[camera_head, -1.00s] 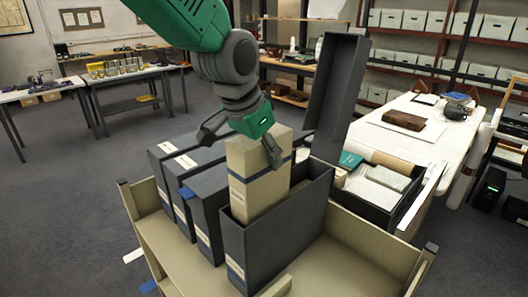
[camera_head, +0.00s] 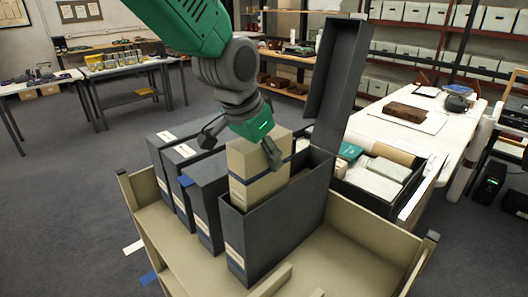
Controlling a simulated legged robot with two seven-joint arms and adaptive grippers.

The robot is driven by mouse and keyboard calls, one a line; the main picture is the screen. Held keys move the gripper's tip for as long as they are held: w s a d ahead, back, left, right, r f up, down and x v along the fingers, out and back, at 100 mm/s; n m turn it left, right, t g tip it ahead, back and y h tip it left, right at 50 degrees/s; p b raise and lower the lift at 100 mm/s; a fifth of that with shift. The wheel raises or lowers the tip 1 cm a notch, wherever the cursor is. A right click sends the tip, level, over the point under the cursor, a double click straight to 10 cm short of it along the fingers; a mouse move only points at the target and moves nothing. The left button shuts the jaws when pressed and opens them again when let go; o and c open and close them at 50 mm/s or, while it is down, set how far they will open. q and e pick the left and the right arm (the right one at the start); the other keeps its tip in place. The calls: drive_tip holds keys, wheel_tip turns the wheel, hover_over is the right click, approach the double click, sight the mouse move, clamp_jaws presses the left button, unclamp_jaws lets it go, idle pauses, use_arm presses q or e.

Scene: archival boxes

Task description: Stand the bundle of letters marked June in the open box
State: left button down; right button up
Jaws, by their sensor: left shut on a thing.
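A beige bundle (camera_head: 262,186) with a dark blue band and a pale label on its front edge stands upright, partly inside the open dark grey box (camera_head: 286,232). Its upper part shows above the box rim; its bottom is hidden by the walls. The writing on its label is too small to read. My left gripper (camera_head: 240,146) comes down from above and is shut on the bundle's top, one finger on each side. The box's lid (camera_head: 338,82) stands raised at the back. My right gripper is not in view.
Several closed dark boxes (camera_head: 180,174) stand in a row left of the open box, one with a blue tab. They share a beige tray (camera_head: 370,234) with low walls.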

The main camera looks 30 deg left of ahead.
use_arm(q)
drive_tip(key=shift+f, duration=0.3)
drive_tip(key=shift+f+b, duration=1)
drive_tip(key=shift+f, duration=1)
drive_tip(key=c, duration=0.6)
unclamp_jaws()
drive_tip(key=shift+c, duration=0.2)
drive_tip(key=shift+r, duration=0.1)
wheel_tip(320, 180, up, 6)
drive_tip(key=p, duration=0.6)
drive_tip(key=shift+f, duration=0.2)
